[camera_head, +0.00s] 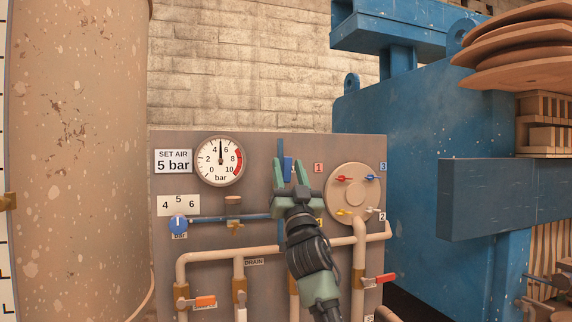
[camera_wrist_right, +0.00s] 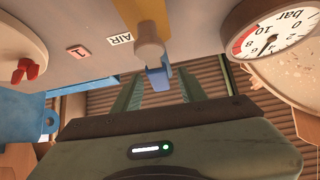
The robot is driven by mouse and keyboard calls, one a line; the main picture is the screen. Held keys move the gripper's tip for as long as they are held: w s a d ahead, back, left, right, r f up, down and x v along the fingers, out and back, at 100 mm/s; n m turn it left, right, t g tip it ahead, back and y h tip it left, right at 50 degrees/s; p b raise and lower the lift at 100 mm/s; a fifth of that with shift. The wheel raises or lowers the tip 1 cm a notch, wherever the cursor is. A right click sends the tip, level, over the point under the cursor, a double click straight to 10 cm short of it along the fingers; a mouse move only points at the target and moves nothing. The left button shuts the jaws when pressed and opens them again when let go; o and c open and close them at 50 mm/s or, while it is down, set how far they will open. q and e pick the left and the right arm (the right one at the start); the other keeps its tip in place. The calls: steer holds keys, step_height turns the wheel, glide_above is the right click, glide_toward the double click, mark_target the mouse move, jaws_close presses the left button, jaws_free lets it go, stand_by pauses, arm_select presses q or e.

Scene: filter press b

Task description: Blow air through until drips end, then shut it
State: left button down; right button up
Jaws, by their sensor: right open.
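My right gripper (camera_head: 290,166) is open in front of the panel, its fingers pointing up. The blue air valve handle (camera_head: 288,170) shows between the fingers. In the right wrist view, the blue handle (camera_wrist_right: 158,80) stands between the spread green fingers (camera_wrist_right: 160,92), with a gap on each side. The AIR label (camera_wrist_right: 120,38) is beside it. The pressure gauge (camera_head: 220,161) has its needle near 5, beside the sign SET AIR 5 bar (camera_head: 173,161). The blue regulator knob (camera_head: 178,223) is at the panel's left. The drips cannot be seen. My left gripper is out of view.
A round plate (camera_head: 355,204) with small coloured taps is right of the gripper. Beige pipes (camera_head: 215,255) cross the lower panel, with an orange handle (camera_head: 205,301) and a red handle (camera_head: 386,278). A tank (camera_head: 75,150) stands left, the blue press (camera_head: 415,130) right.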

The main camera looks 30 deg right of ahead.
mark_target(288, 168)
steer(key=shift+b+v, duration=0.35)
steer(key=shift+v, duration=1.45)
stand_by(4.0)
